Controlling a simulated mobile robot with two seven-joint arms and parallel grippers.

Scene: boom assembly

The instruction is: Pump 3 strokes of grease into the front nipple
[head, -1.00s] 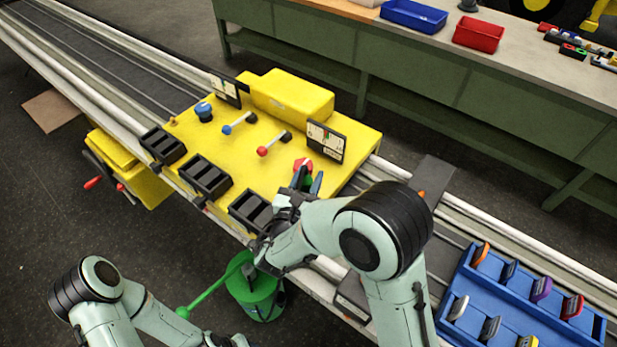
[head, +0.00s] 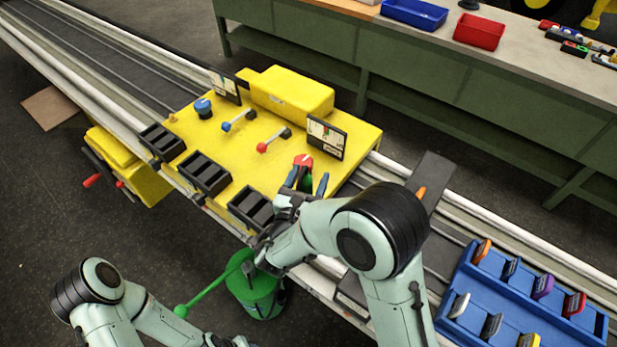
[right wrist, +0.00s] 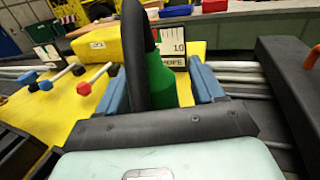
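A green thing with a red top (head: 303,161) stands on the yellow machine (head: 226,158). My right gripper (head: 307,182) is around it, with one blue finger on each side. In the right wrist view the green body (right wrist: 173,78) and a black curved part (right wrist: 136,55) show between the spread blue fingers. The fingers look open, with no clear grip. A green bucket (head: 262,295) with a green lever (head: 208,289) stands on the floor below the rail. My left arm is at the lower left, with its fingers out of the picture. I cannot make out a front nipple.
The machine carries black bins (head: 204,174), small levers, a blue knob (head: 203,108) and two gauge cards (head: 326,138). A blue tray (head: 490,322) with several coloured pieces lies right of my right arm. A green bench (head: 420,80) stands behind the rails.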

